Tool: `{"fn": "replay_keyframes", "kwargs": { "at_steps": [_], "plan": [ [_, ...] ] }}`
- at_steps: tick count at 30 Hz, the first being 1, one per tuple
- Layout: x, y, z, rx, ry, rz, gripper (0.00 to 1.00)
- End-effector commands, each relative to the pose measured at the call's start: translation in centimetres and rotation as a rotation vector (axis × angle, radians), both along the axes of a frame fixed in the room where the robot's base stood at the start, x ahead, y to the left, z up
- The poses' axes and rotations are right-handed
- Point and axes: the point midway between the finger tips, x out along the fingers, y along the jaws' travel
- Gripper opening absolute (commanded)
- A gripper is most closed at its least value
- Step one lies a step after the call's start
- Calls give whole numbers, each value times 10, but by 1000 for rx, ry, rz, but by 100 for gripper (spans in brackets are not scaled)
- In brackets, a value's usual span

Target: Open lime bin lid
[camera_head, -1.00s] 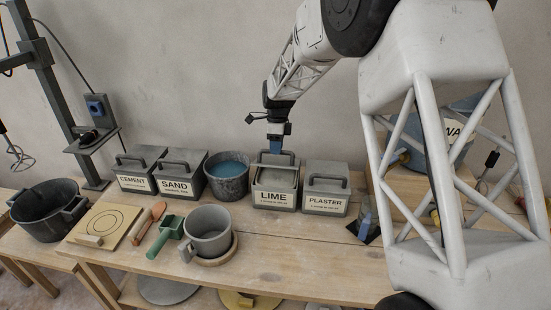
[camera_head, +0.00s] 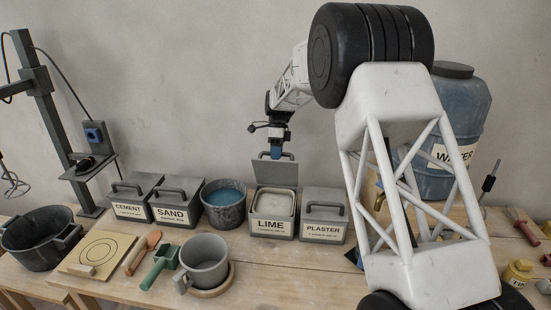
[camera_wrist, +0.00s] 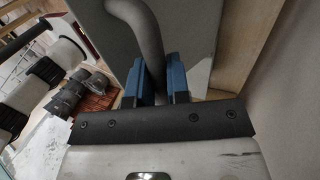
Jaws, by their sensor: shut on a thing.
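The lime bin (camera_head: 271,226) is a grey box labelled LIME, standing on the bench between the blue-filled bucket and the plaster bin. Its lid (camera_head: 284,174) is raised at the back, tilted up steeply, and pale powder (camera_head: 275,203) shows inside. My gripper (camera_head: 276,155) is above the back of the bin, by the lid's upper part. In the wrist view my blue fingers (camera_wrist: 162,85) are shut on the grey lid handle (camera_wrist: 143,30), with the grey lid panel (camera_wrist: 193,35) just behind it. The lid's hinge is hidden.
The plaster bin (camera_head: 323,214) stands close on the right and the blue-filled bucket (camera_head: 224,204) close on the left. Sand (camera_head: 178,201) and cement bins (camera_head: 135,197) are further left. A grey mug (camera_head: 205,258) is in front. The wall is behind.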

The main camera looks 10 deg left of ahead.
Motion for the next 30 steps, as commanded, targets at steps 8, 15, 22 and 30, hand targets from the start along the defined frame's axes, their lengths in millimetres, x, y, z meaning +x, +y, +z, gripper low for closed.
{"fn": "replay_keyframes", "kwargs": {
  "at_steps": [8,15,22,30],
  "plan": [
    [17,-2,-3,-3,51,-1,0],
    [33,-2,-2,-3,49,-1,0],
    [45,-2,-1,-1,48,0,0],
    [48,-1,-1,-1,47,0,0]
  ]
}}
